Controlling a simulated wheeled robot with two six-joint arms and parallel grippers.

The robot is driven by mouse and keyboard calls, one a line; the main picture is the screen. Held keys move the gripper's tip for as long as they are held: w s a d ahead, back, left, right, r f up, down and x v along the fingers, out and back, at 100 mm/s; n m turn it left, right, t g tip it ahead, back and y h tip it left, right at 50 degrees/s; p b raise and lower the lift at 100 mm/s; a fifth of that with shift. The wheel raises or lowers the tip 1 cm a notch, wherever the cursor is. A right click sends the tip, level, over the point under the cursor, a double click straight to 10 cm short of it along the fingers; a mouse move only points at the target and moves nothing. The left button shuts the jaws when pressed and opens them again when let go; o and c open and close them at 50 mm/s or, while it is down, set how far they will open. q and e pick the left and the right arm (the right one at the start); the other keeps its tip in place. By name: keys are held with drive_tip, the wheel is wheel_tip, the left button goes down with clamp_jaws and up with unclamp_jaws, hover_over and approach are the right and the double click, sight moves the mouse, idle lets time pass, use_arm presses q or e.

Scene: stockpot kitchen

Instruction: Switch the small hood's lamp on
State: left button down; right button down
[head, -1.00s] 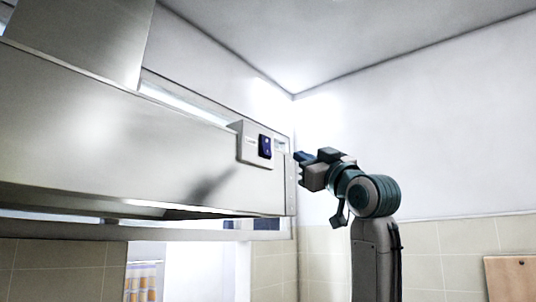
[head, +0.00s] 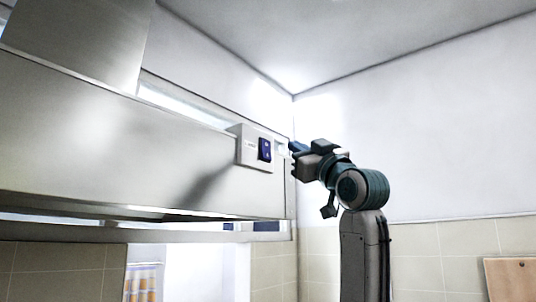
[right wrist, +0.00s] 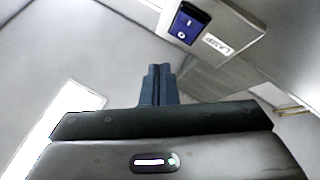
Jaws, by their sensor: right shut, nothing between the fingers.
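The small hood (head: 110,150) is a wide steel box on the left of the head view. A pale switch box (head: 246,150) sits on its front near the right end, with a dark blue rocker switch (head: 265,150) on it. The right wrist view shows the switch (right wrist: 187,24) at the top, beside a label (right wrist: 217,44) reading LAMP. My right gripper (head: 294,147) is shut and empty, just right of the switch box in the head view. In the wrist view its fingertips (right wrist: 158,70) are below the switch, apparently apart from it. My left gripper is out of view.
A bright strip window runs behind the hood's top edge. A plain white wall (head: 440,130) with beige tiles (head: 440,265) below stands at the right. A wooden board (head: 508,275) hangs at lower right. The space right of my right arm looks clear.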

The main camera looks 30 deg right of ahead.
sight(269, 150)
drive_tip(key=shift+w+a+f, duration=0.1)
drive_tip(key=shift+w+a, duration=0.2)
drive_tip(key=shift+w, duration=0.4)
drive_tip(key=shift+w+a+f, duration=0.1)
drive_tip(key=shift+w+a, duration=0.2)
drive_tip(key=shift+w, duration=0.45)
drive_tip(key=shift+w+a+f, duration=0.1)
drive_tip(key=shift+w+a, duration=0.2)
drive_tip(key=shift+w, duration=0.4)
drive_tip(key=shift+w, duration=0.15)
drive_tip(key=shift+w+a, duration=0.2)
drive_tip(key=shift+w, duration=0.05)
drive_tip(key=shift+w+a, duration=0.1)
drive_tip(key=shift+w, duration=0.25)
idle(1.1)
drive_tip(key=shift+s, duration=0.1)
drive_tip(key=shift+s+d, duration=0.4)
drive_tip(key=shift+s, duration=0.3)
